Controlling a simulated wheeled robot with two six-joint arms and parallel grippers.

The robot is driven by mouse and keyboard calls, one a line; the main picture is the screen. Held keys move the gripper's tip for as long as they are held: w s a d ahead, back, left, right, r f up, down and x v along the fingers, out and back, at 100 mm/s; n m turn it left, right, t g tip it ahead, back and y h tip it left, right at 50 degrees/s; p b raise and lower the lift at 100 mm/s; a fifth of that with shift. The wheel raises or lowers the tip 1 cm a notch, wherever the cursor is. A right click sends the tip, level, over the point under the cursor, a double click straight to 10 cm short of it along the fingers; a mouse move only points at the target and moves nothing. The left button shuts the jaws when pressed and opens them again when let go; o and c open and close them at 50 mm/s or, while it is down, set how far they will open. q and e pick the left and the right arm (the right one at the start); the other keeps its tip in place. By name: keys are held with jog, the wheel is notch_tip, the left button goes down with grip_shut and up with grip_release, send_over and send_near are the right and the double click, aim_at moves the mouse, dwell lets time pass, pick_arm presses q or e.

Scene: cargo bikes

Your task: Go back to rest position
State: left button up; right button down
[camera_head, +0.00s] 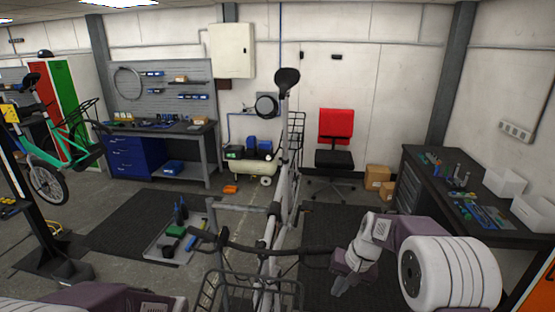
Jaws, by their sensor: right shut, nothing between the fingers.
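My right gripper (341,286) shows in the head view at the lower right, below its white and purple arm. It is shut and empty, pointing down over the dark floor mat, to the right of the white cargo bike (285,185). It appears apart from the bike's handlebar, though the depth is hard to judge. My left arm shows only as a purple and white link at the bottom left edge. The left gripper is out of view.
The bike with its front basket (245,292) stands directly ahead. A dark workbench (430,180) with tools and white bins is at the right. A tool tray (176,240) lies on the floor at left. A red chair (335,126) stands behind.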

jog(key=s+d+f+n+h+b, duration=0.1)
jog(key=s+f+n+h+b, duration=0.1)
jog(key=s+f+b, duration=1.5)
notch_tip(320, 180, down, 5)
jog(key=s+n, duration=0.1)
jog(key=s, duration=0.1)
jog(key=shift+s+r+b, duration=0.2)
jog(key=shift+s+b, duration=0.15)
jog(key=shift+s, duration=0.05)
